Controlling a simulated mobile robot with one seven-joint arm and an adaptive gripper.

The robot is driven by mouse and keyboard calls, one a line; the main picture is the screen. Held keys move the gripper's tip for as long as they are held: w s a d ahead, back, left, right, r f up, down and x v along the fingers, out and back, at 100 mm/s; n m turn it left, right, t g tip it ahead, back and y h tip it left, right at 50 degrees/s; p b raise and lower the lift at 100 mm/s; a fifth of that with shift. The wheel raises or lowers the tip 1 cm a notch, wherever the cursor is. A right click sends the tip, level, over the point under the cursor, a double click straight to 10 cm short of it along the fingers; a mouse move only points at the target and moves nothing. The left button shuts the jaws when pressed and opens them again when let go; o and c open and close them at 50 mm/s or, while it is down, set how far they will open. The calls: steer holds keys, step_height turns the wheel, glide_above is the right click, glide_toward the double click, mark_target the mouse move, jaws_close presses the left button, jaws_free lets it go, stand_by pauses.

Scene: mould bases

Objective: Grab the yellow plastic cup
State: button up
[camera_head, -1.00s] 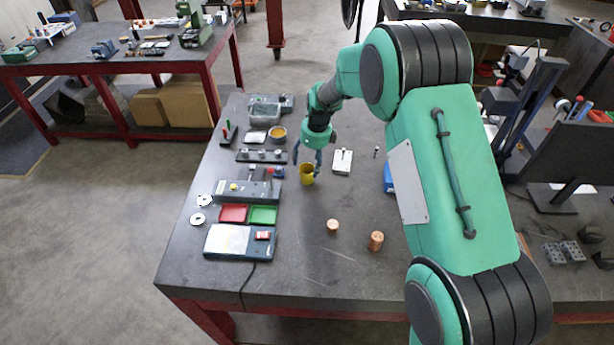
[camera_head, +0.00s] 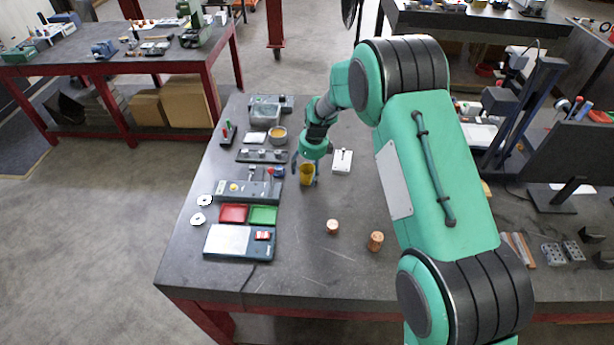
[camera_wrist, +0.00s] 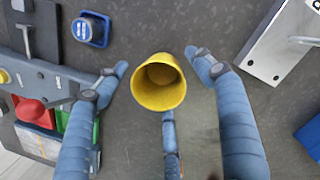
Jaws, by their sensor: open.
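The yellow plastic cup (camera_head: 306,175) stands upright on the dark workbench, right of the grey control box. In the wrist view the cup (camera_wrist: 159,82) shows its open rim and hollow inside. My gripper (camera_head: 305,172) is low over the bench at the cup. In the wrist view my gripper (camera_wrist: 158,66) has its blue fingers spread, one on the left and one on the right of the cup, with gaps on both sides. A third blue finger part shows below the cup, partly hidden by it. Nothing is held.
A white device (camera_head: 342,161) stands right of the cup. Left are a control box (camera_head: 262,190) and red and green trays (camera_head: 233,213). Two copper cylinders (camera_head: 376,241) stand in front on the right. The bench's front is mostly clear.

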steer(key=shift+a+f, duration=0.15)
steer(key=shift+f, duration=0.65)
steer(key=c, duration=1)
